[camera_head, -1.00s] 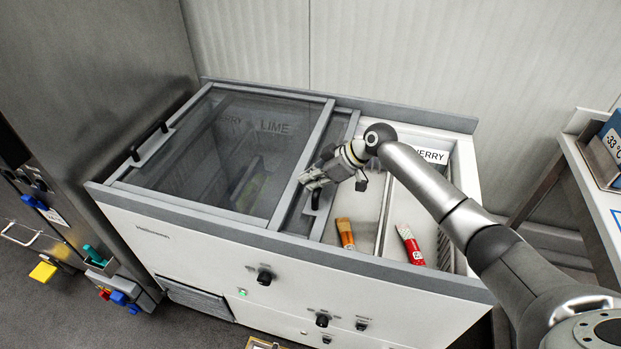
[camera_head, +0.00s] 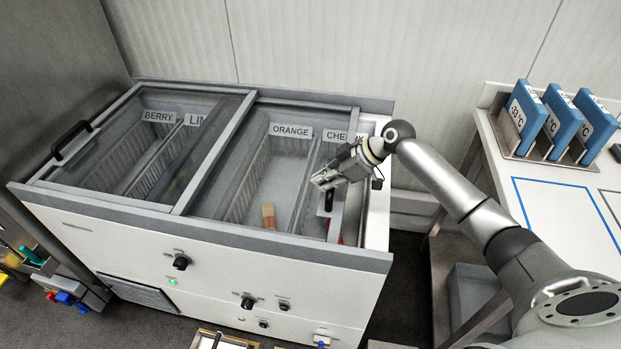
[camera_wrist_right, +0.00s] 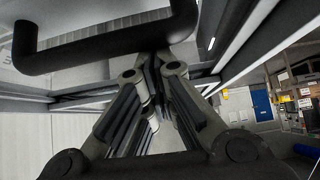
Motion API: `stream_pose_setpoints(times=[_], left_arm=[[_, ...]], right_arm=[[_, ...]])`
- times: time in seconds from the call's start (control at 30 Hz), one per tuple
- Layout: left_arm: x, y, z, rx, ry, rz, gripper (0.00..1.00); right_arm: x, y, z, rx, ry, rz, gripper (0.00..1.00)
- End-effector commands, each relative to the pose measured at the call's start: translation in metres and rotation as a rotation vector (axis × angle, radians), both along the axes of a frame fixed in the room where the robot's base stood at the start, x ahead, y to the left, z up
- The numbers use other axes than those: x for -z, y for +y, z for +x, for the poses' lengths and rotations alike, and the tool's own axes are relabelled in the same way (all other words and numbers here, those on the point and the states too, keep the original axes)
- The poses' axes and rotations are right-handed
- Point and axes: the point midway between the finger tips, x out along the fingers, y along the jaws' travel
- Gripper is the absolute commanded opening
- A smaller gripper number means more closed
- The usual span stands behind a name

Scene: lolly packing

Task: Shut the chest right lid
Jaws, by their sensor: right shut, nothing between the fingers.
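The chest (camera_head: 210,250) is a white freezer with a grey rim and two sliding glass lids. The right lid (camera_head: 240,190) lies over most of the right half, with the ORANGE and CHERRY labels showing through its glass. A narrow pale strip shows between its right frame and the chest's right end. The lid's dark handle (camera_head: 329,200) is by that frame, partly hidden by my right gripper (camera_head: 322,180). The gripper is shut and empty beside the handle; the black handle also shows close up in the right wrist view (camera_wrist_right: 100,42). Contact is unclear. My left gripper is out of view.
The left lid (camera_head: 110,180) covers the BERRY and LIME side. An orange-brown lolly (camera_head: 268,215) shows through the right glass. At right stands a table (camera_head: 560,205) with blue cold packs (camera_head: 525,115) in a rack. A wall is behind the chest.

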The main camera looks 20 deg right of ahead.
Motion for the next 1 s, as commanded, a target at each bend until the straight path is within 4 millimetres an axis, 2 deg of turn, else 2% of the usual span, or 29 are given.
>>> stream_pose_setpoints(times=[0.03,0.2,0.4,0.6,1.0], left_arm=[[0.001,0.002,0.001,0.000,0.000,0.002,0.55],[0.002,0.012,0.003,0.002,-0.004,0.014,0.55],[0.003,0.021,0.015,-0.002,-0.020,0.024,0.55],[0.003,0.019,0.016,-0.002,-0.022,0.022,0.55],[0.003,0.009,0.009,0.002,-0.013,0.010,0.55]], right_arm=[[0.003,-0.011,-0.008,0.002,0.006,-0.007,0.00],[0.003,-0.039,-0.027,0.002,0.005,-0.006,0.00],[0.003,-0.061,-0.041,0.001,0.005,-0.003,0.00],[0.002,-0.069,-0.047,0.000,0.004,-0.003,0.00],[0.003,-0.070,-0.048,0.001,0.007,-0.006,0.00]])
